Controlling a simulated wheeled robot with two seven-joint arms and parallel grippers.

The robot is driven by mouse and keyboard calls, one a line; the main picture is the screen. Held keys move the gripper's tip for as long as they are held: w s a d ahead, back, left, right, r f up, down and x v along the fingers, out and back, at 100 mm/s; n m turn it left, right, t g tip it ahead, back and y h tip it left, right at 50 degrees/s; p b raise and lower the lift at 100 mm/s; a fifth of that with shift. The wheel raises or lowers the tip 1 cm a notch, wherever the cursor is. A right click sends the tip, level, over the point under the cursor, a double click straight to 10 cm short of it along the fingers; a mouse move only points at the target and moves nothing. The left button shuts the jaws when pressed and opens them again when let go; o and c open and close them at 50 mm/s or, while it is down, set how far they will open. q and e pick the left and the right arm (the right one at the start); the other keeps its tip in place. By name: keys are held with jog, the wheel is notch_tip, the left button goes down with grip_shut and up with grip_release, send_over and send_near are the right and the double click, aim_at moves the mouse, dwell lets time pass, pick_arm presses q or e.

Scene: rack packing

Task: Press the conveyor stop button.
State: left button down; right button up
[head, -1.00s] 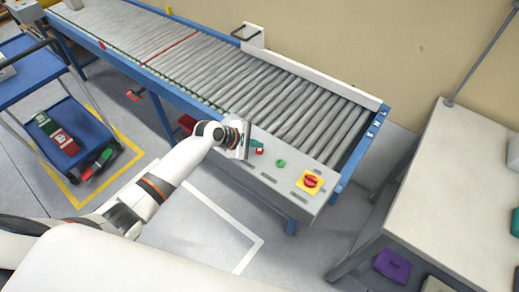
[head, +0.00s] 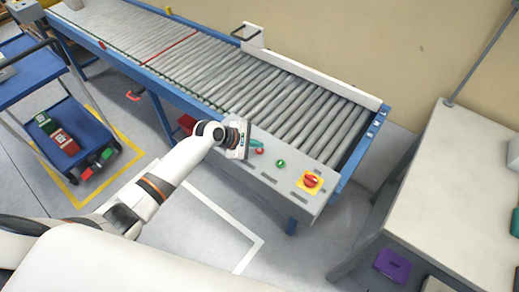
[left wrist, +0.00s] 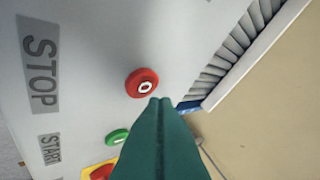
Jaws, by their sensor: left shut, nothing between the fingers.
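The red stop button (head: 260,152), marked with a white O, sits on the grey control panel (head: 262,172) at the conveyor's near end. It also shows in the left wrist view (left wrist: 142,83), with the STOP label (left wrist: 38,64) beside it. My left gripper (head: 258,146) is over the panel close to this button. Its green fingers (left wrist: 160,101) are shut together and empty. Their tips appear just beside the button's edge in the wrist view; I cannot tell whether they touch it. My right gripper is not in view.
A table (head: 455,190) stands at right, and a blue cart (head: 75,140) at left.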

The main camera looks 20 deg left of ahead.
aim_at(256, 152)
pick_arm(q)
jog(key=shift+f, duration=0.15)
jog(key=shift+f, duration=0.3)
jog(key=shift+f, duration=0.4)
dwell(0.7)
jog(key=shift+r, duration=0.1)
jog(key=shift+r+p, duration=0.7)
jog(key=shift+p, duration=0.25)
jog(key=shift+r, duration=0.1)
notch_tip(256, 152, up, 5)
jog(key=p, duration=0.5)
jog(key=shift+p, duration=0.4)
